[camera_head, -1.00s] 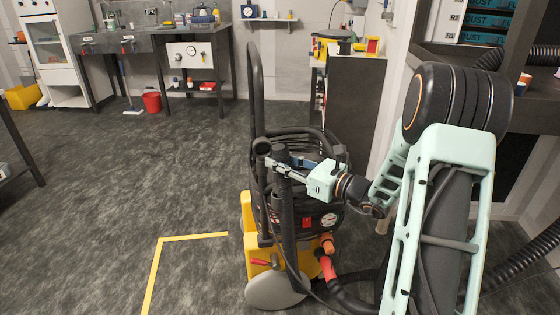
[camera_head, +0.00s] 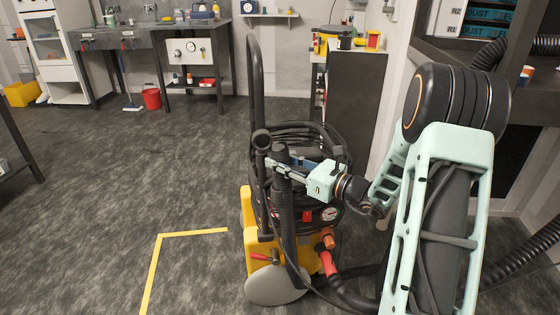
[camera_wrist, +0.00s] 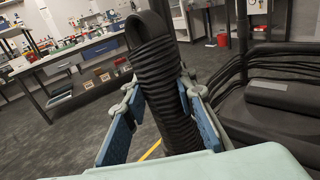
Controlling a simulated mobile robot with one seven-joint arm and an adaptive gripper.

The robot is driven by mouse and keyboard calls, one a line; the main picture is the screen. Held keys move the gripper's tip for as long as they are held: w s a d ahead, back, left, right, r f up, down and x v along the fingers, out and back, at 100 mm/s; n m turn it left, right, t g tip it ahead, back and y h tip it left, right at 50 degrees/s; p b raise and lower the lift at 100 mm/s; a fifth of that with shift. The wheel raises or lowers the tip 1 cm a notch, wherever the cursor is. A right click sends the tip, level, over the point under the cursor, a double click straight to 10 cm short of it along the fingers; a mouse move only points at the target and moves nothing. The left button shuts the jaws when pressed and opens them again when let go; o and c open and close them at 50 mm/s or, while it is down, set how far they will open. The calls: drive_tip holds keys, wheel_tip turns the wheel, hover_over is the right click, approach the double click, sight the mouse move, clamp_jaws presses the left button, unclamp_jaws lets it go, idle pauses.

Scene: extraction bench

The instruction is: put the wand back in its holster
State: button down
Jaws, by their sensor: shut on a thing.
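My gripper (camera_head: 284,164) is shut around a dark tube, which I take to be the wand (camera_head: 281,189), beside the wheeled extraction unit (camera_head: 254,208). In the wrist view the blue-padded fingers of my gripper (camera_wrist: 160,95) lie on both sides of the black ribbed wand (camera_wrist: 172,90), which stands nearly upright with a slight lean. A second dark upright tube (camera_head: 262,200) with a round top stands close to the left of it in the head view. I cannot tell whether this is the holster or part of the wand. The wand's lower end is not clear.
A tall black handle (camera_head: 254,85) rises behind the unit, with coiled hose beside it. A thick black hose (camera_head: 352,300) runs from a red connector (camera_head: 328,262) along the floor. A dark cabinet (camera_head: 354,100) stands behind.

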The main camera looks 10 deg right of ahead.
drive_tip(key=shift+f+b, duration=0.8)
drive_tip(key=shift+f, duration=0.35)
drive_tip(key=c, duration=1.5)
unclamp_jaws()
drive_tip(key=v, duration=1.2)
drive_tip(key=shift+a, duration=0.1)
